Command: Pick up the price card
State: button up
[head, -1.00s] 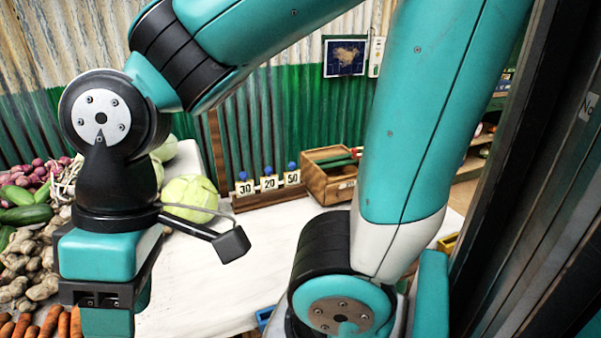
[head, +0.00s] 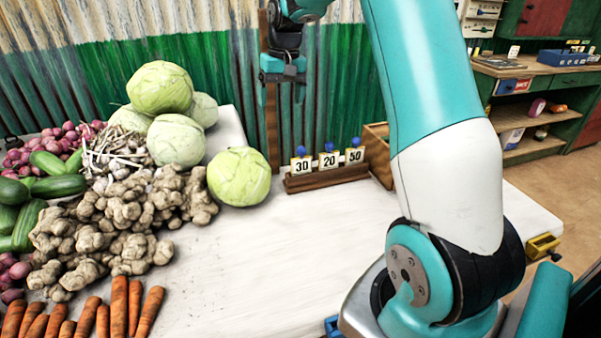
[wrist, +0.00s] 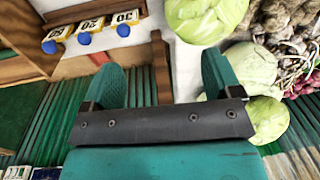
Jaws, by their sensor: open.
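My gripper (head: 284,92) is open and empty, above the cards near the wall. In the wrist view the cards lie left of the space between my fingers (wrist: 160,75). Which card is meant cannot be told.
A wooden post (head: 272,130) rises behind the rack's left end. A wooden box (head: 377,150) stands right of the rack, partly behind my arm. A cabbage (head: 239,177) sits to the left, with ginger (head: 130,215) and carrots (head: 120,305) beyond. The table's middle is clear.

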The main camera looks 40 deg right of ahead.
aim_at(302, 146)
jog(key=d+f+m, duration=0.2)
jog(key=d+f, duration=0.2)
jog(key=d, duration=0.5)
jog(key=f, duration=0.7)
jog(key=w+f, duration=0.1)
jog(key=f, duration=0.2)
jog(key=shift+w+a+f, duration=0.1)
jog(key=shift+a+f, duration=0.2)
jog(key=shift+h, duration=0.3)
jog(key=shift+a+f+p, duration=0.1)
jog(key=shift+f+p, duration=0.3)
jog(key=shift+f, duration=2.5)
jog(key=c, duration=0.7)
